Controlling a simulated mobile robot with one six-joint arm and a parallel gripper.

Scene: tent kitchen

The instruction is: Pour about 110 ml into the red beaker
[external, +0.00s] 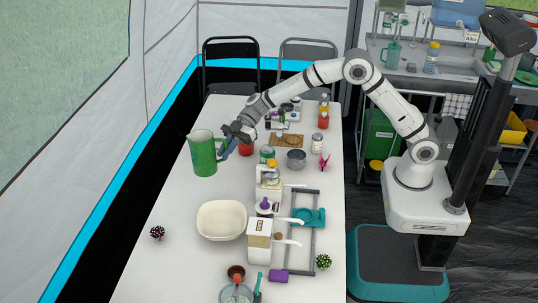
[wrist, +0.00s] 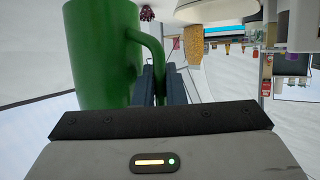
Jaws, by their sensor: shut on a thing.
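A green pitcher (external: 204,157) is at the far left part of the table, its handle towards my gripper. My gripper (external: 228,146) is shut on the handle. In the wrist view the green pitcher (wrist: 98,55) fills the upper left, and its handle runs down between my fingers (wrist: 160,88). The pitcher looks close to upright; I cannot tell whether its base touches the table. Its contents are hidden. A red vessel (external: 246,149), apparently the red beaker, stands just right of the pitcher, partly hidden by my gripper and wrist. Its inside cannot be seen.
A green can (external: 267,153), a metal pot (external: 296,159) and a brown board (external: 287,141) stand right of the red vessel. A cream bowl (external: 222,220) and a white appliance (external: 259,241) are nearer the front. The left table side between pitcher and bowl is clear.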

